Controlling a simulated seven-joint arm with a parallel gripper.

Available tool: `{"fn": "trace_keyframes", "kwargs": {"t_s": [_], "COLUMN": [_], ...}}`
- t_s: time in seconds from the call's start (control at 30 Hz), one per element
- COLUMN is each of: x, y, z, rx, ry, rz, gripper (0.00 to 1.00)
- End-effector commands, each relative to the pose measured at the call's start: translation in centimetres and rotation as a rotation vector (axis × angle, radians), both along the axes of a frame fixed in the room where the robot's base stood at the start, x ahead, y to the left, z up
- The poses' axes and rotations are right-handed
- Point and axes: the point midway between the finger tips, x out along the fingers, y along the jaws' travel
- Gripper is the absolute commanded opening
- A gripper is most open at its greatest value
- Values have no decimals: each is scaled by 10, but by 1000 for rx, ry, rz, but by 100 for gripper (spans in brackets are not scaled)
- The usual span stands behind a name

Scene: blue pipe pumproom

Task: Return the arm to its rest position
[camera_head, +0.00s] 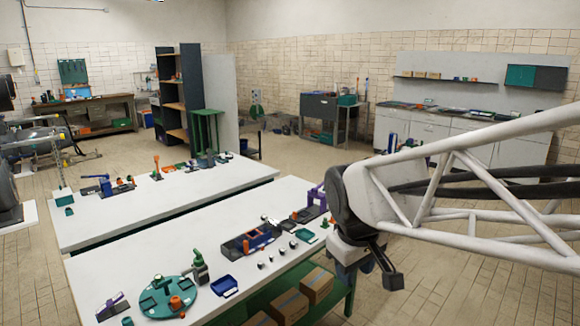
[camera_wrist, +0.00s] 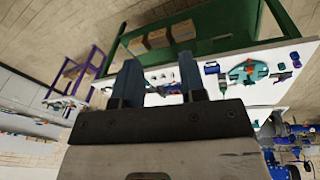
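My white truss arm reaches in from the right in the head view, and my gripper (camera_head: 381,262) hangs at its end, off the right edge of the near table. In the wrist view the two dark fingers of my gripper (camera_wrist: 159,66) stand apart with nothing between them. The gripper appears clear of the table and touches nothing that I can see. In the head view only part of the gripper shows, below the dark wrist joint.
The near white table (camera_head: 150,270) holds a green round plate (camera_head: 168,297), a blue tray (camera_head: 224,286) and several small parts. Cardboard boxes (camera_head: 317,284) sit on its green lower shelf. A second white table (camera_head: 110,222) stands behind. Floor at the right is open.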

Motion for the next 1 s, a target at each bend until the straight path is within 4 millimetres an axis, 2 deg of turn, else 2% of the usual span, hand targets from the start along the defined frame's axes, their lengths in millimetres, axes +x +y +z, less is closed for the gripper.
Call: {"fn": "trace_keyframes", "kwargs": {"t_s": [0.2,0.5,0.7,1.0], "x": [-52,-114,-134,-137], "y": [-32,-59,-65,-65], "z": [-6,-22,-29,-31], "rx": [61,135,162,165], "ry": [-27,-60,-69,-70], "rz": [-196,-433,-513,-526], "gripper": [38,38,38,38]}}
